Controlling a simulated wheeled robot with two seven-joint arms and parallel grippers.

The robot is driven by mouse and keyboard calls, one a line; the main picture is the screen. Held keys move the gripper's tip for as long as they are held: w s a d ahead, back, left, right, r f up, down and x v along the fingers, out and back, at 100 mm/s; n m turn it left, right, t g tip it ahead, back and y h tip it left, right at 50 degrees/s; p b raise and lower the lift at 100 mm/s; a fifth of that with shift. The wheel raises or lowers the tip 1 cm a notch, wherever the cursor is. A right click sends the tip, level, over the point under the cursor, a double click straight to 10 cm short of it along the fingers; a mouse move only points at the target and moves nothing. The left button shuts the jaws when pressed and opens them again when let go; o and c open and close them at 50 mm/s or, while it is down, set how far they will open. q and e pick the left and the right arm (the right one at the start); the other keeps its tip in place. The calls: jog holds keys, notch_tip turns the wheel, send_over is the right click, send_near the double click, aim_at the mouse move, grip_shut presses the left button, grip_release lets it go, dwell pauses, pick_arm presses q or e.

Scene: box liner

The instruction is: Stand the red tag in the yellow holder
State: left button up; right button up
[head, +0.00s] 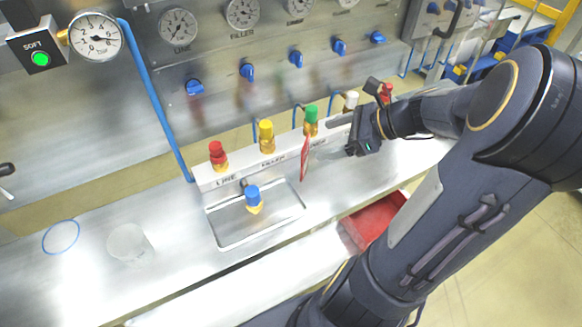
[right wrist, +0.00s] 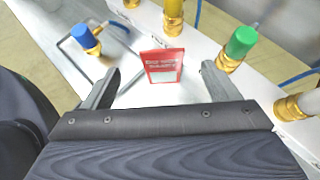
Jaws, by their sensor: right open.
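The red tag (head: 305,158) is a thin red plate, upright and seen nearly edge-on in the head view, in front of the white manifold. In the right wrist view the tag (right wrist: 162,66) shows its face, with white lettering and a pale panel. My right gripper (head: 338,139) is open to the right of the tag. In the right wrist view its two fingers (right wrist: 159,84) are apart, one toward each side of the tag, with the tag just beyond the tips. I cannot make out a clear yellow holder. My left gripper is not in view.
The white manifold (head: 230,176) carries valves with red, yellow, green and white caps. A metal tray (head: 228,226) holds a blue-capped fitting (head: 253,198). A clear cup (head: 130,243) and a blue ring (head: 61,237) are at left. A red bin (head: 372,222) sits below the counter edge.

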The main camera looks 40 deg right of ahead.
aim_at(307, 145)
jog(key=shift+w+a+f, duration=0.2)
jog(key=shift+w+f, duration=0.15)
jog(key=shift+f, duration=0.1)
jog(key=x, duration=0.6)
jog(key=shift+w+f, duration=0.2)
jog(key=shift+f, duration=0.05)
jog(key=c, duration=1.1)
jog(key=shift+c, duration=0.2)
jog(key=shift+r, duration=0.15)
